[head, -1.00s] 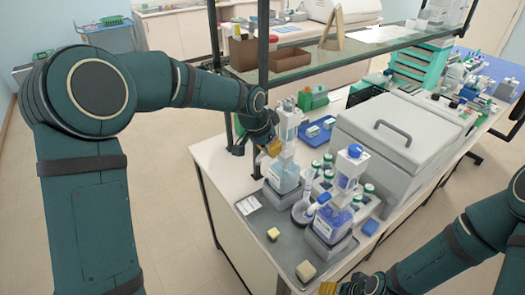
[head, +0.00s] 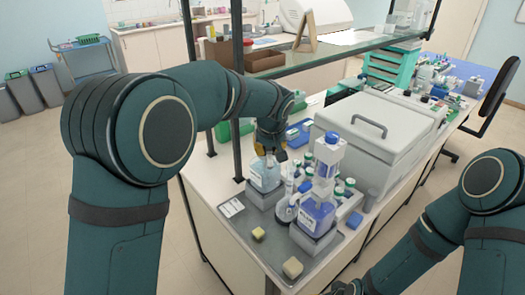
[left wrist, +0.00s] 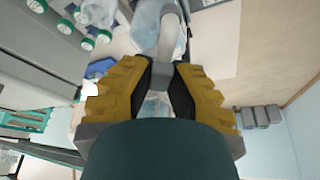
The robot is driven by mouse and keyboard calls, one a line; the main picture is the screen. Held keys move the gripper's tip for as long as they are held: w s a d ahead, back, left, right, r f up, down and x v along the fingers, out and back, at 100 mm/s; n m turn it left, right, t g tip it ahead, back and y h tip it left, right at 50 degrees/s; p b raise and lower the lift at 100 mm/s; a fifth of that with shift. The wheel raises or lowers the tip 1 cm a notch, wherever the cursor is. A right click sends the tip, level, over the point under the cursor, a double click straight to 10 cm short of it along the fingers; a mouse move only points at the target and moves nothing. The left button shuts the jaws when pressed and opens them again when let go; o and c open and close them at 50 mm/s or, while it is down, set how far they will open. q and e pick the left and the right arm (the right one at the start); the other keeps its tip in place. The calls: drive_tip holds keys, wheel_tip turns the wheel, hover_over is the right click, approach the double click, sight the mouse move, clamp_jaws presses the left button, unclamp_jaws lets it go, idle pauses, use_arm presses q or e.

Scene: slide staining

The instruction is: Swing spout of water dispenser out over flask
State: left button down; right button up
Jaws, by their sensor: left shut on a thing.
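The water dispenser (head: 265,176) is a clear bottle with pale blue liquid on a grey block. Its upper part is hidden behind my left gripper (head: 270,152). In the left wrist view, my left gripper (left wrist: 160,75) has its yellow fingers shut on the grey spout (left wrist: 170,40), with the clear bottle behind it. The flask (head: 286,208) stands on the tray between this dispenser and a second dispenser with blue liquid (head: 316,212). Where the spout's tip points cannot be told. My right gripper (head: 350,287) is barely visible at the bottom edge.
Several green-capped bottles (head: 347,190) stand behind the flask. A large grey lidded machine (head: 365,150) fills the bench to the right. A shelf post (head: 238,100) stands close by my left arm.

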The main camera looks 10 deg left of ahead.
use_arm(q)
drive_tip(key=shift+w+d+f+n+y, duration=0.1)
drive_tip(key=shift+d+n+y, duration=0.1)
drive_tip(key=shift+d+n, duration=0.3)
drive_tip(key=shift+w+d+f+n+y, duration=0.1)
drive_tip(key=shift+d+n+y, duration=0.1)
drive_tip(key=shift+n, duration=0.5)
drive_tip(key=c, duration=0.9)
unclamp_jaws()
drive_tip(key=shift+w, duration=0.1)
drive_tip(key=shift+r, duration=0.1)
drive_tip(key=v, duration=1.2)
drive_tip(key=shift+w, duration=0.2)
drive_tip(key=shift+r, duration=0.1)
